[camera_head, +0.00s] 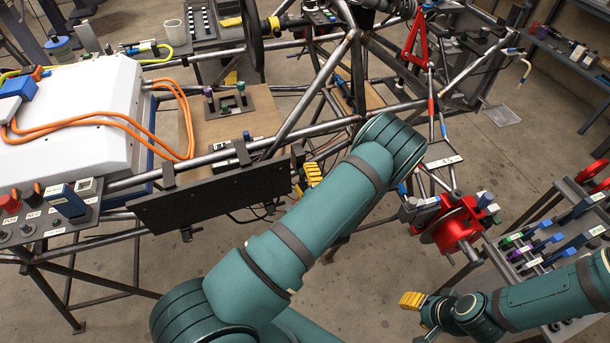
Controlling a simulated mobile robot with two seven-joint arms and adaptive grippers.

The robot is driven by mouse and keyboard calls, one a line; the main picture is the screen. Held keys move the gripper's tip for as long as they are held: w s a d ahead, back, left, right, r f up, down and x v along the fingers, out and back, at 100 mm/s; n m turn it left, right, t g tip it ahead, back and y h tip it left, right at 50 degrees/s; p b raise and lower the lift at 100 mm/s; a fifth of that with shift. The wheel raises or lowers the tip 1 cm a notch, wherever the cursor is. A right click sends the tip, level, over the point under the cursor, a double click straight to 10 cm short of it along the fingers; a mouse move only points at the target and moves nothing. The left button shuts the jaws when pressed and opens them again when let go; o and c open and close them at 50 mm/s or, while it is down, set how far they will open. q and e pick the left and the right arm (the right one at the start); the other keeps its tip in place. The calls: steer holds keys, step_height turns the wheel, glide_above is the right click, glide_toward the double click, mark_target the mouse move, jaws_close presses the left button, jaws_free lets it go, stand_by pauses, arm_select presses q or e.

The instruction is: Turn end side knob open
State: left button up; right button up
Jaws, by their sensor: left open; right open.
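My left arm crosses the middle of the view. The yellow ribbed fingertips of my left gripper (312,174) show just past its edge, beside the right end of the black panel (215,197). The rest of this gripper is hidden behind the arm. A small dark part (297,157) at that panel end is close to the fingertips; I cannot tell whether it is the end side knob or whether they touch. My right gripper (412,301) is open at the lower right, with a yellow fingertip over bare floor, clear of the chassis.
The tube chassis (290,90) carries a white box (75,110) with orange cables (185,115). A red hub (455,226) is right of my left arm. A tool rack (535,245) with coloured handles is at the right. Floor is clear at lower centre.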

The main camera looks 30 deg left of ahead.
arm_select(q)
steer(key=v, duration=1.1)
steer(key=shift+s+d, duration=0.2)
steer(key=shift+d, duration=0.05)
